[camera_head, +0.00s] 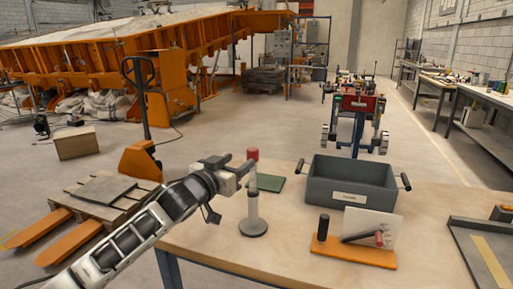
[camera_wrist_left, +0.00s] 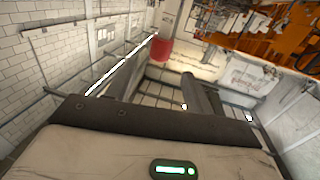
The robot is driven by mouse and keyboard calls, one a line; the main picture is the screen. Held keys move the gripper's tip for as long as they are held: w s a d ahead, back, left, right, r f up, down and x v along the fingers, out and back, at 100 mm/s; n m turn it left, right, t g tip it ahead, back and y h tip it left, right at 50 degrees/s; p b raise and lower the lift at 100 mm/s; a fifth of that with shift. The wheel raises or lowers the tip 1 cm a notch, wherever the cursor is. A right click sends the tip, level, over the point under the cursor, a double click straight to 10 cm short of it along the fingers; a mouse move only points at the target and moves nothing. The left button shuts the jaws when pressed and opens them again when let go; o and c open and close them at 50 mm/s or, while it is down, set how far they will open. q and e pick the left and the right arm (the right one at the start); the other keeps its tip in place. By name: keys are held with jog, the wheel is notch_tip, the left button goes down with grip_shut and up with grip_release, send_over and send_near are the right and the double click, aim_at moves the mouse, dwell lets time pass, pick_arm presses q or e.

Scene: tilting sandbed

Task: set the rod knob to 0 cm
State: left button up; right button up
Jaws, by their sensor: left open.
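The red rod knob (camera_head: 252,154) tops a thin upright rod on a stand (camera_head: 253,228) with a pale tube and a round dark base on the wooden table. My left gripper (camera_head: 250,168) reaches in from the left, close beside the rod just below the knob. In the left wrist view the red knob (camera_wrist_left: 160,50) shows near the tips of my left gripper (camera_wrist_left: 168,72), whose fingers are apart. I cannot tell whether a finger touches the rod. No scale in cm is readable. My right gripper is in neither view.
A grey bin (camera_head: 349,199) with side handles stands right of the rod stand, with a green pad (camera_head: 268,183) between. In front is an orange board (camera_head: 345,252) with a black cylinder (camera_head: 323,227) and a card. A tray (camera_head: 459,231) lies at the right edge.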

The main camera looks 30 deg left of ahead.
aim_at(257, 149)
pick_arm(q)
jog(key=w+p, duration=0.1)
jog(key=w, duration=0.9)
jog(key=shift+w+a, duration=0.15)
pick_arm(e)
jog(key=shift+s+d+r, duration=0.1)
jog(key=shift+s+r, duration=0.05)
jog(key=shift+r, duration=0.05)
